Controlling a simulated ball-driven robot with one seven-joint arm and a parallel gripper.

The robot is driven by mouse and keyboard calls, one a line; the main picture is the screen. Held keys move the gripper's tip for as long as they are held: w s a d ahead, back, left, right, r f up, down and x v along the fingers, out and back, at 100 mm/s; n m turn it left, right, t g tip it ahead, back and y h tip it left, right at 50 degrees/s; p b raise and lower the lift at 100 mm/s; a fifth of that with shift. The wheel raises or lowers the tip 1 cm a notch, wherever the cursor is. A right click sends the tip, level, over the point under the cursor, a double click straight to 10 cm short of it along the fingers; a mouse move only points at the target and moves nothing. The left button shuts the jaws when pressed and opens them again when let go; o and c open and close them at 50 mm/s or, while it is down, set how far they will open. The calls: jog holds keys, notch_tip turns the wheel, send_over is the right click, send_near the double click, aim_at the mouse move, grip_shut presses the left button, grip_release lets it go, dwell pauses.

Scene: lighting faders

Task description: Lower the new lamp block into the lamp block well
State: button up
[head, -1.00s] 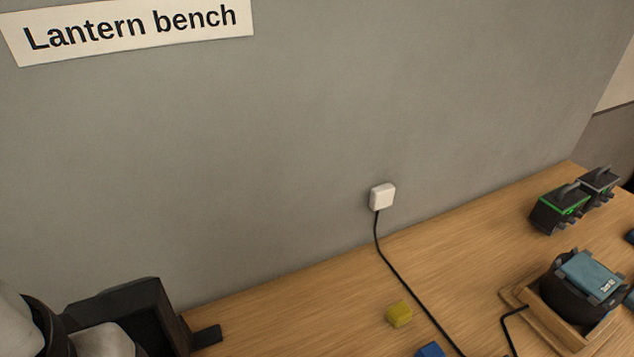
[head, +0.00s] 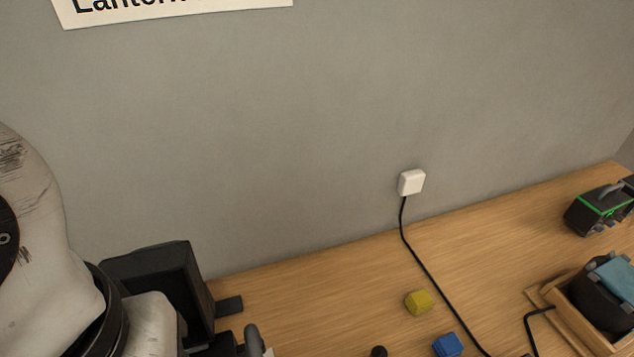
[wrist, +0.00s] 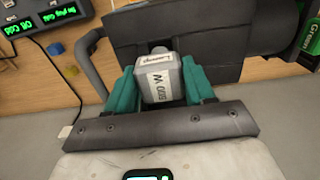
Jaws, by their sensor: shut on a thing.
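The new lamp block (wrist: 162,85) is a pale grey block with printed labels, one reading "800 W". My gripper (wrist: 160,88) has teal fingers on both sides of it and is shut on it. A dark lantern body (wrist: 195,38) with a curved handle lies behind the block in the wrist view. What looks like the same black body (head: 150,285) stands at the lower left in the head view, partly behind my pale arm. The lamp block well is hidden, and I cannot tell how far the block is from it.
A yellow block (head: 418,302) and a blue block (head: 448,345) lie on the bench (head: 330,285). A black cable runs from a white wall box (head: 411,183). A wooden cradle (head: 585,325) holds a dark, blue-topped unit at right. A unit with green displays (wrist: 45,18) shows in the wrist view.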

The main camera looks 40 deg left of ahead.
jog(key=shift+f, duration=0.15)
dwell(0.3)
jog(key=shift+f+b, duration=0.5)
jog(key=shift+f, duration=0.4)
jog(key=shift+f, duration=0.35)
jog(key=o, duration=1)
jog(key=shift+o, duration=0.5)
jog(key=shift+o, duration=1.2)
